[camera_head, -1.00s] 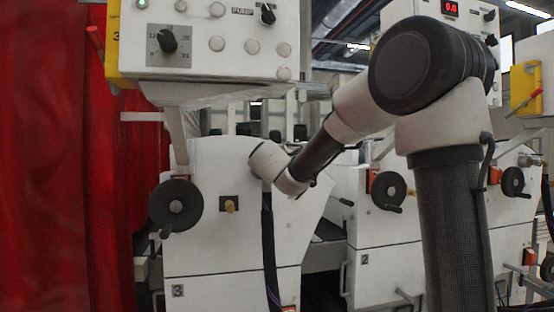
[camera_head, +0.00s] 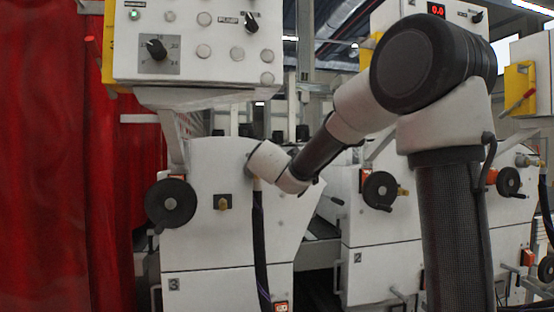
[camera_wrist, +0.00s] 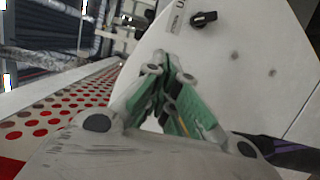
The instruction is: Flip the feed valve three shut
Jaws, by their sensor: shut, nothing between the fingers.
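In the head view, unit three (camera_head: 215,250) is the white machine body marked 3. A dark hose (camera_head: 261,240) with a brass-coloured end (camera_head: 257,184) hangs on its face, just below my wrist. My wrist hides what is above that end, so I cannot make out the feed valve's handle or its position. In the wrist view, my gripper (camera_wrist: 168,68) is shut and empty, its green-padded fingers together in front of the white panel. A black knob (camera_wrist: 204,19) with a label beside it is on that panel, beyond and right of the fingertips. My gripper is hidden in the head view.
A black handwheel (camera_head: 171,203) and a brass knob on a dark plate (camera_head: 222,203) are left of the hose. A control box (camera_head: 195,45) overhangs above. Unit two (camera_head: 380,245) stands to the right, a red curtain (camera_head: 60,190) to the left.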

